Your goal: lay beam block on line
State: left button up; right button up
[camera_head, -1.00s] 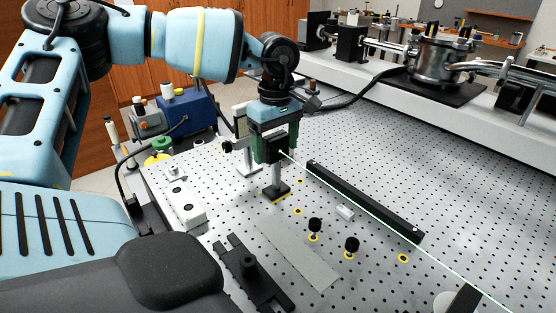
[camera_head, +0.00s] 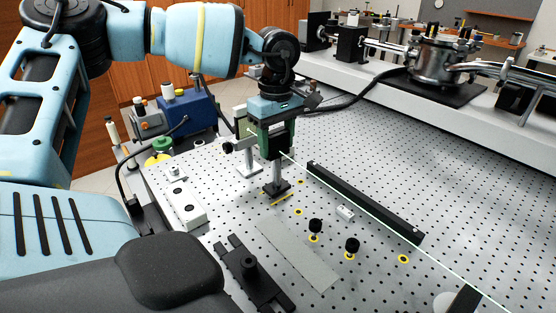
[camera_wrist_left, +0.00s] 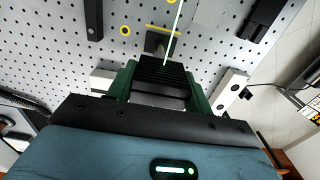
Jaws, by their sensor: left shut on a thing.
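The beam block, black on a grey post with a dark square foot (camera_head: 277,187), stands upright in my left gripper (camera_head: 276,148). The green fingers are shut on its block, whose ribbed top shows in the left wrist view (camera_wrist_left: 162,70). The foot appears slightly above the table, beside a short yellow line (camera_head: 281,199) on the perforated top. A thin pale green beam (camera_head: 350,203) runs from the lower right to the gripper; the wrist view shows it reaching the block. My right gripper is not in view.
A long black rail (camera_head: 365,202) lies right of the gripper. A post-mounted plate (camera_head: 245,150) stands close behind the gripper.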

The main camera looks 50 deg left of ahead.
pick_arm(q)
jog(key=shift+r+p, duration=0.35)
jog(key=shift+r, duration=2.2)
jog(key=shift+f, duration=0.1)
